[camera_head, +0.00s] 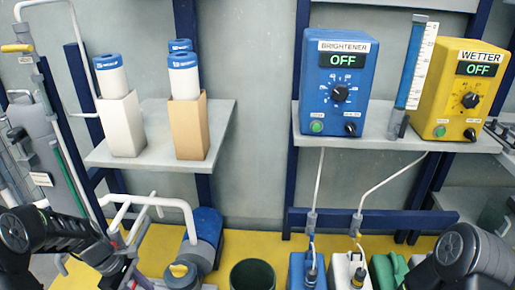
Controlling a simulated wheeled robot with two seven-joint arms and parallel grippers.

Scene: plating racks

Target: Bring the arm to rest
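My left arm (50,232) comes in at the lower left, black and low in the head view. What seems to be its gripper (124,262) is at the bottom edge beside white bent pipes; its fingers are too small and cut off to tell open from shut. My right arm (470,258) shows as a black joint at the lower right corner. Its gripper is not in view. I see nothing held by either arm.
A left shelf (222,120) holds white and tan boxes with blue-capped cylinders. A right shelf (280,140) holds a blue BRIGHTENER box (335,75) and yellow WETTER box (458,90), both reading OFF.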

